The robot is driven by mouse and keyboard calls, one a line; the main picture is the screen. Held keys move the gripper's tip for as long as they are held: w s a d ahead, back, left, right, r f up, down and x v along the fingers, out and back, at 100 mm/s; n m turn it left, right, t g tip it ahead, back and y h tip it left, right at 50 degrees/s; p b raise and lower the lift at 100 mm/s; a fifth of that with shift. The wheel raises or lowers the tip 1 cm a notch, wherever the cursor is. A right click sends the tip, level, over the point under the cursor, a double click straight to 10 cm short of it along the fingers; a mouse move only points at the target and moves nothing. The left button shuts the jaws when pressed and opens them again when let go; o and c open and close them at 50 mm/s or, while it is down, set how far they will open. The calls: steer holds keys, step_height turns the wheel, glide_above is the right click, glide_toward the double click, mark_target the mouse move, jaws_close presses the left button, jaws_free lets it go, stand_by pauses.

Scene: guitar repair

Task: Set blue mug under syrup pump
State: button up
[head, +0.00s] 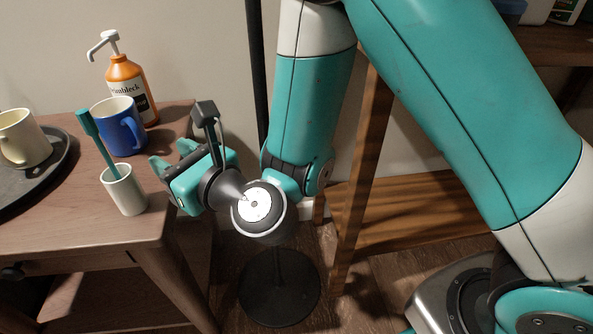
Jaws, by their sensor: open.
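The blue mug (116,130) stands upright on the wooden table, with its handle to the right. The syrup pump (128,82) is an orange bottle with a white pump head, standing just behind the mug. Its white spout points left, and the mug hides part of the bottle's lower body. My gripper (172,160) is open and empty to the right of the mug, by the table's right edge. Its fingers point left toward the mug and look apart from it.
A white cup (124,192) holding a teal-handled tool (97,140) stands in front of the mug. A cream mug (22,139) sits on a dark round tray (52,178) at left. A wooden table (75,235) bears them. A dark stand pole (256,75) rises behind my gripper.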

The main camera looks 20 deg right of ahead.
steer(key=s+r+n+g+y, duration=0.25)
steer(key=n+g, duration=0.25)
steer(key=n, duration=0.5)
steer(key=s+r+n+g+y, duration=0.1)
steer(key=s+r+n+g, duration=0.25)
steer(key=n, duration=0.65)
steer(key=s+d+n+g+h, duration=0.3)
steer(key=s+d+n, duration=0.3)
steer(key=d+n, duration=0.2)
steer(key=s+d+f+n+g+h, duration=0.1)
steer(key=s+d+n+g+h, duration=0.2)
steer(key=s+d+n+h, duration=0.3)
steer(key=d+n, duration=0.2)
steer(key=d, duration=0.1)
steer(key=shift+d+f, duration=0.15)
steer(key=shift+d, duration=0.1)
